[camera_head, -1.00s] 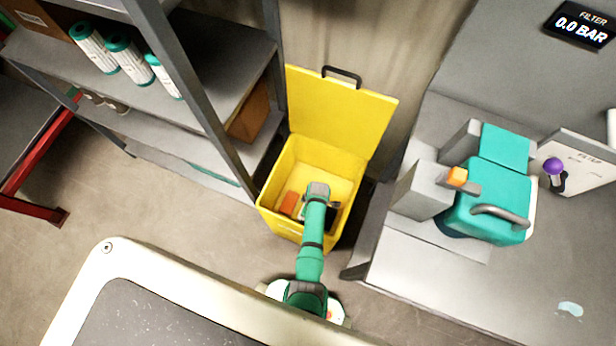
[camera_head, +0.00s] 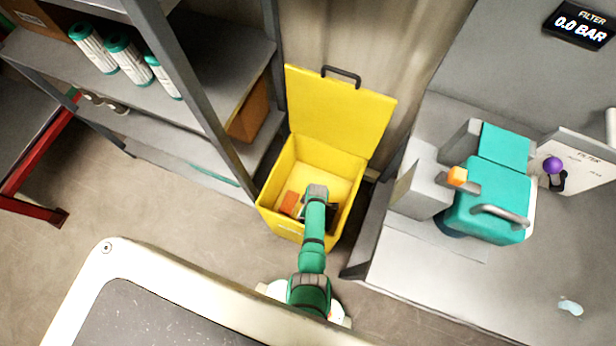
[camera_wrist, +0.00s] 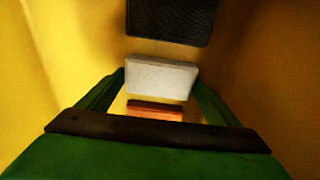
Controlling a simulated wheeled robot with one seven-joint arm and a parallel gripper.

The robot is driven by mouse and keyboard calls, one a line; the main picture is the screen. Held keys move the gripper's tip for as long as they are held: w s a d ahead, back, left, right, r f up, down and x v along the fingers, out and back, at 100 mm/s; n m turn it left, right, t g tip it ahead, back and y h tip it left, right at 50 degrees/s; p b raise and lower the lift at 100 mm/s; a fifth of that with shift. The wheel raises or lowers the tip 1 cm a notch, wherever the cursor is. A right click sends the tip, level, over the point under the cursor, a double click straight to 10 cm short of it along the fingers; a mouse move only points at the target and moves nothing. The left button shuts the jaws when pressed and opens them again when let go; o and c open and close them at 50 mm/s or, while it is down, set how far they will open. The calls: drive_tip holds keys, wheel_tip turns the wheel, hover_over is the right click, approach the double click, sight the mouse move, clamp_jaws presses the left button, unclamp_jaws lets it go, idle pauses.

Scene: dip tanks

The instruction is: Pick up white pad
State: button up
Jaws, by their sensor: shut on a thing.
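The white pad (camera_wrist: 160,77) is a pale, rough-faced block between my gripper's fingertips in the wrist view. My gripper (camera_wrist: 160,88) has green fingers and is shut on the pad, one finger at each end. The gripper is inside the open yellow bin (camera_head: 268,207). In the head view my green arm reaches down into the bin and mostly hides the gripper and the pad.
An orange-red block (camera_head: 290,203) lies in the bin at the left; a dark textured piece (camera_wrist: 172,20) lies by the opposite wall. The bin's yellow lid (camera_head: 340,110) stands open behind. A shelf rack (camera_head: 195,85) stands left, and a grey bench (camera_head: 450,280) right.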

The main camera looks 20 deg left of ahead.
drive_tip(key=shift+r, duration=0.15)
wheel_tip(320, 180, up, 18)
idle(0.5)
drive_tip(key=shift+o, duration=0.4)
